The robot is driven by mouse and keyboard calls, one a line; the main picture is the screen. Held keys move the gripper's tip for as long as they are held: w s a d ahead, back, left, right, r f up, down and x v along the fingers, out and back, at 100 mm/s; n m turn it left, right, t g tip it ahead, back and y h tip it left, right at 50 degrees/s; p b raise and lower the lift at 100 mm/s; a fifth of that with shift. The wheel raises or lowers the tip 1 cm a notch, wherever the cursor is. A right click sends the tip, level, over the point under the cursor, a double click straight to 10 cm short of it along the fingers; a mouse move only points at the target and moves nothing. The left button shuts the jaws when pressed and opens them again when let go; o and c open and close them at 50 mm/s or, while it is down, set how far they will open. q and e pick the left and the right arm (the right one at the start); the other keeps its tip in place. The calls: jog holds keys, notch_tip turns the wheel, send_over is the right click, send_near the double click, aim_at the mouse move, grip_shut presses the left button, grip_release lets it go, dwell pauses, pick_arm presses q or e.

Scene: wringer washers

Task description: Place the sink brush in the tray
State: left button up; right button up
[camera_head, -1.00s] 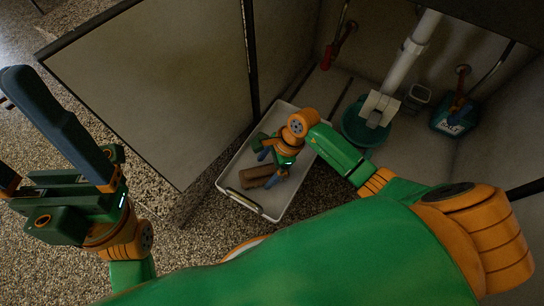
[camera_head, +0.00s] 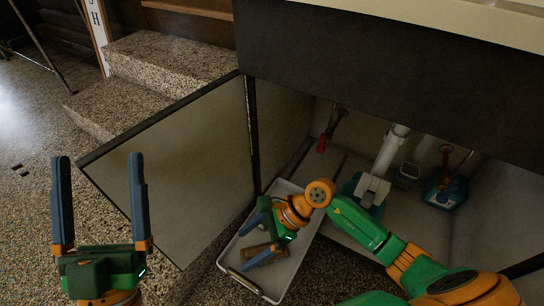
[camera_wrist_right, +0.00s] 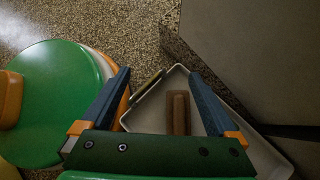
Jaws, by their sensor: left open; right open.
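The white tray (camera_head: 284,278) sits on the floor at the open cabinet and also shows in the right wrist view (camera_wrist_right: 151,117). A brown, block-like thing, which looks like the sink brush (camera_head: 257,250), lies inside the tray. In the right wrist view the brush (camera_wrist_right: 179,111) lies lengthwise between the spread fingers, apart from both. My right gripper (camera_head: 250,243) is open and empty above the tray, and its fingers partly hide the brush and tray in the head view. My left gripper (camera_head: 98,158) is open and empty, fingers up, at the far left.
A cabinet door (camera_head: 180,165) stands open left of the tray. Inside the cabinet are a white drainpipe (camera_head: 388,155), a green basin (camera_head: 351,188) and a blue-green container (camera_head: 444,192). Stone steps (camera_head: 165,60) rise behind the door.

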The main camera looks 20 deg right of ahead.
jog(key=s+a+r+m+t+y, duration=0.1)
jog(key=s+a+r+m+y, duration=0.15)
jog(key=a+r+y, duration=0.45)
jog(key=s+a+r+m+y, duration=0.2)
jog(key=r+m+y, duration=0.15)
jog(key=r, duration=0.65)
notch_tip(320, 180, up, 10)
jog(key=w+d+m+t+y, duration=0.1)
jog(key=d+m+t+y, duration=0.25)
jog(key=m+t, duration=0.4)
jog(key=w+d+r+m+t+h, duration=0.2)
jog(key=d+m+t+h, duration=0.3)
jog(key=m, duration=1.2)
jog(key=w+d+r+m+t+h, duration=0.2)
jog(key=d+m+t+h, duration=0.3)
jog(key=m+t+h, duration=0.5)
jog(key=m+t, duration=0.1)
jog(key=m, duration=0.5)
jog(key=shift+d+r+m, duration=0.2)
jog(key=shift+r+m, duration=0.15)
